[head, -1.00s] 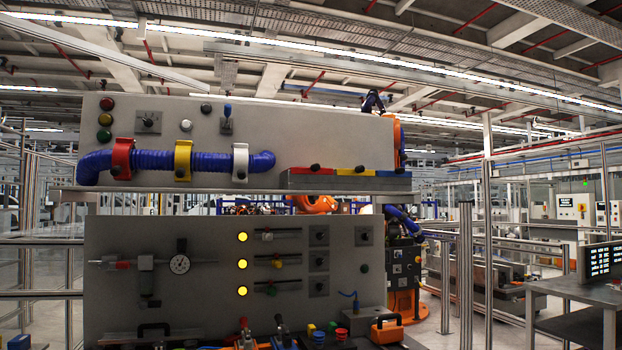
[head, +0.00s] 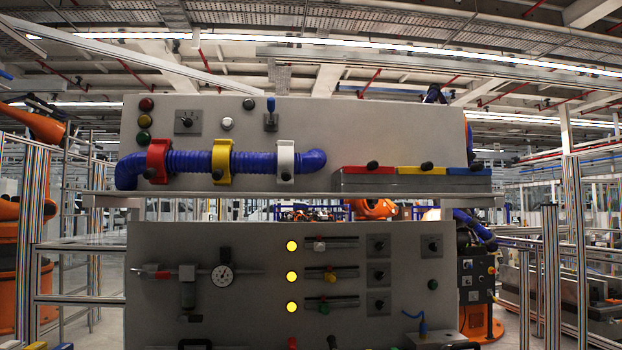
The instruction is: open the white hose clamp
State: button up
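The white hose clamp (head: 285,162) sits around the right part of the blue corrugated hose (head: 190,163) on the upper panel, with a dark knob at its lower end. It looks closed around the hose. A yellow clamp (head: 221,163) and a red clamp (head: 158,160) sit around the same hose to its left, each with a dark knob low on it. My gripper does not show in the head view.
A grey shelf edge (head: 300,194) runs below the hose. A grey box with red, yellow and blue lids (head: 420,177) stands right of it. The lower panel (head: 180,240) carries a gauge, sliders and yellow lamps. Metal posts (head: 570,230) stand at both sides.

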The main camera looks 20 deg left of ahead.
aim_at(286, 150)
jog(key=u, duration=0.3)
jog(key=i, duration=0.85)
jog(key=u, duration=0.55)
